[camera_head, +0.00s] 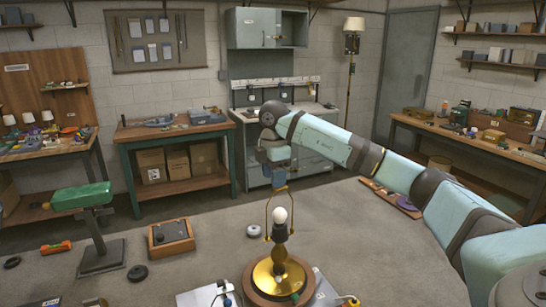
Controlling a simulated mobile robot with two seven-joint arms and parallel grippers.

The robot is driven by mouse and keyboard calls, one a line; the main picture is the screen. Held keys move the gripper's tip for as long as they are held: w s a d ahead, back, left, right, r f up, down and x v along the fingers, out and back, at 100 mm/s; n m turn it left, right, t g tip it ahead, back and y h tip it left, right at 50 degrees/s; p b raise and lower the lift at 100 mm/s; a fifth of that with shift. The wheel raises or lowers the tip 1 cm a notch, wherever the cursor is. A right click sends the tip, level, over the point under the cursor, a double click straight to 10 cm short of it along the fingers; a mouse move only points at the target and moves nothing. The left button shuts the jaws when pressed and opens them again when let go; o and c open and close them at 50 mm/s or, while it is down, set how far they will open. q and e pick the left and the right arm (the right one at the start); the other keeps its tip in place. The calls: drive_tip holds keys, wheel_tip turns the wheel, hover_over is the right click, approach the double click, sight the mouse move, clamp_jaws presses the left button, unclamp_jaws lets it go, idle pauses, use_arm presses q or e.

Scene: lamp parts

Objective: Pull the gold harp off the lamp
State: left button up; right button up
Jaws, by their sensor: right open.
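The lamp stands upright on the near part of the table, with a round gold and wood base (262,285), a gold stem and a white bulb (280,215). The thin gold harp (267,213) rises on both sides of the bulb from the dark socket. My right gripper (280,187) points down right over the harp, its jaws open at the harp's top. The gripper hides the harp's top, and I cannot tell whether the fingers touch it. My left gripper is out of view.
A green object on a stand (82,197) stands at the left. White sheets lie beside the lamp base.

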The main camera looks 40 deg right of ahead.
wheel_tip(320, 180, down, 6)
drive_tip(key=shift+f+p, duration=0.2)
drive_tip(key=shift+p, duration=0.2)
clamp_jaws()
drive_tip(key=c, duration=0.7)
unclamp_jaws()
clamp_jaws()
drive_tip(key=shift+r+p, duration=0.6)
drive_tip(key=shift+r, duration=0.25)
